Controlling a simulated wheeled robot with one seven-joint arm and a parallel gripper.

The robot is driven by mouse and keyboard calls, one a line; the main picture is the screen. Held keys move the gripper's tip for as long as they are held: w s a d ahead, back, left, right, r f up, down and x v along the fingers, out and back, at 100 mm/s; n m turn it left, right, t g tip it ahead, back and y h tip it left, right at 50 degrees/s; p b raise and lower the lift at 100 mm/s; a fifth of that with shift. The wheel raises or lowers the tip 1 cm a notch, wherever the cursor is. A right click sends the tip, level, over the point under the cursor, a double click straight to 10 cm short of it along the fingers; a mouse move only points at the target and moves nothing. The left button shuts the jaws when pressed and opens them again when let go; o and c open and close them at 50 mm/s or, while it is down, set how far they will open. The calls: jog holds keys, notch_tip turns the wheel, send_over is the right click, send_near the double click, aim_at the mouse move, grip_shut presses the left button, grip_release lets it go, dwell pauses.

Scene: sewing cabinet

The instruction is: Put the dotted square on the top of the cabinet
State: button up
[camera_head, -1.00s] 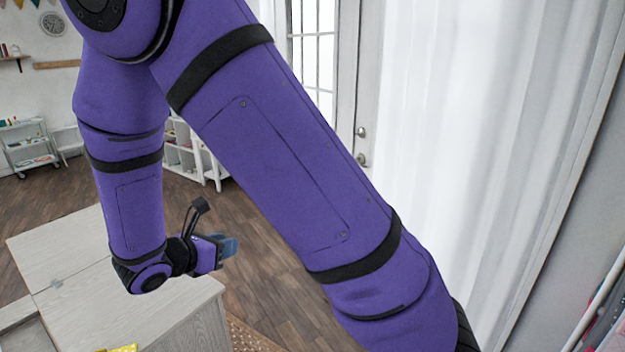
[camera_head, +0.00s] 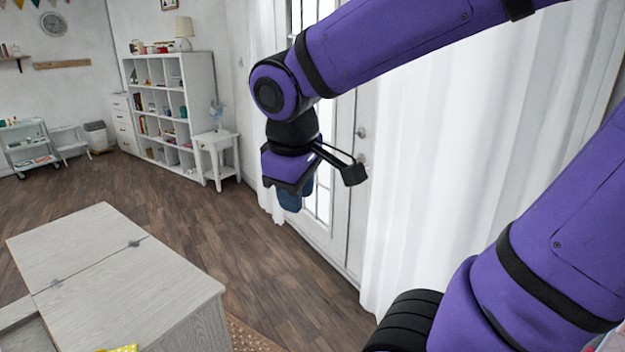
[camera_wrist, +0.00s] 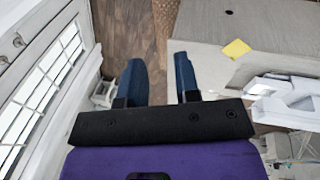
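The yellow dotted square (camera_head: 124,349) shows only as a sliver at the bottom edge of the head view, beside the near side of the pale wooden cabinet (camera_head: 95,240). In the wrist view the yellow square (camera_wrist: 237,49) looks whole and lies by an edge of the cabinet (camera_wrist: 215,67); I cannot tell exactly what it rests on. My gripper (camera_head: 295,196) hangs in the air right of the cabinet, far from the square. In the wrist view my gripper (camera_wrist: 161,82) has its two blue fingers apart with nothing between them.
A white object (camera_wrist: 290,95) lies near the square in the wrist view. A white curtain (camera_head: 450,160) and glazed door (camera_head: 345,190) stand behind my arm. A white shelf (camera_head: 160,110) and side table (camera_head: 217,150) stand at the back. The wooden floor between is clear.

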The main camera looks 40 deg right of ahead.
jog(key=s+a+r+m+t+y, duration=0.1)
jog(key=s+r+m+t+y, duration=0.1)
jog(key=s+r+m, duration=0.1)
jog(key=shift+s+r+m+t, duration=0.3)
jog(key=shift+s+r+t, duration=0.15)
jog(key=shift+s, duration=0.45)
jog(key=shift+s+a+r, duration=0.15)
jog(key=shift+s, duration=0.05)
jog(key=shift+c, duration=0.4)
jog(key=shift+s+a+r+m+t, duration=0.1)
jog(key=shift+m+t, duration=0.15)
jog(key=shift+m, duration=0.05)
grip_shut()
